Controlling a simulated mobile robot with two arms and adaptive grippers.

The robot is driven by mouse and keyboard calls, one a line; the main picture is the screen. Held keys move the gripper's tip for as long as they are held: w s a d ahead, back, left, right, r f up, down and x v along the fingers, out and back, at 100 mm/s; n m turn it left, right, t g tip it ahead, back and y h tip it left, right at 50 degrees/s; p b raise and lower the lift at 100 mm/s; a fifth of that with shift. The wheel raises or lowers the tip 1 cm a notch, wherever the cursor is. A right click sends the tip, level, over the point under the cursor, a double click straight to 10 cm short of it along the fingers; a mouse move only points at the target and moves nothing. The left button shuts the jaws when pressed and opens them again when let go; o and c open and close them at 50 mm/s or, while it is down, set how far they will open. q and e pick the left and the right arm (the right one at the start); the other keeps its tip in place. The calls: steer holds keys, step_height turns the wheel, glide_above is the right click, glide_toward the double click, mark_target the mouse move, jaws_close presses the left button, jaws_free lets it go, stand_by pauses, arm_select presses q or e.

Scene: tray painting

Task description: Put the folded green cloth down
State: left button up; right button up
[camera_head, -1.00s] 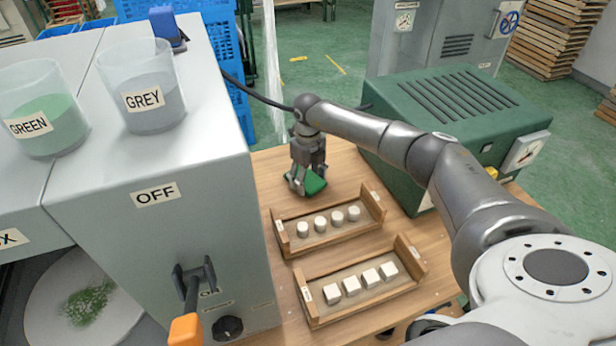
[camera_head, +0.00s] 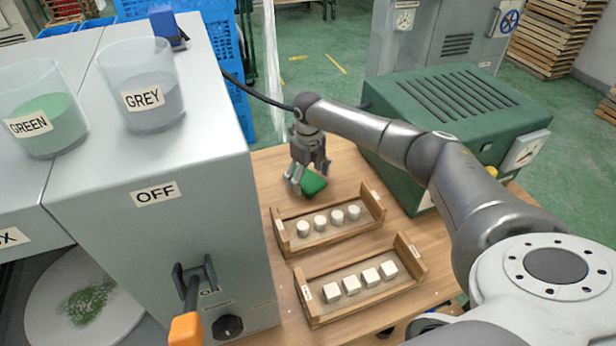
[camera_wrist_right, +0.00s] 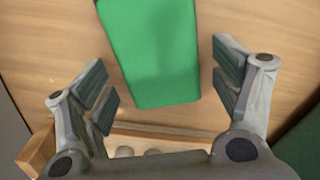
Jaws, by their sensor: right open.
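The folded green cloth (camera_head: 314,183) lies on the wooden table (camera_head: 345,165), behind the rear wooden tray. It also shows in the right wrist view (camera_wrist_right: 152,50), flat on the wood. My right gripper (camera_head: 306,188) is over the cloth with its fingers spread. In the right wrist view my right gripper (camera_wrist_right: 165,95) is open, with one finger on each side of the cloth's near end and a gap between them and the cloth. The fingers hide part of the cloth in the head view. My left gripper is not in view.
A rear wooden tray (camera_head: 326,242) holds several white round pieces. A front wooden tray (camera_head: 358,310) holds several white cubes. A grey machine (camera_head: 150,220) with GREEN (camera_head: 40,110) and GREY (camera_head: 148,90) cups stands left. A green machine (camera_head: 455,115) stands right of the cloth.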

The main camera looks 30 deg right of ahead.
mark_target(308, 180)
step_height(308, 180, up, 12)
steer(key=b, duration=0.1)
stand_by(0.6)
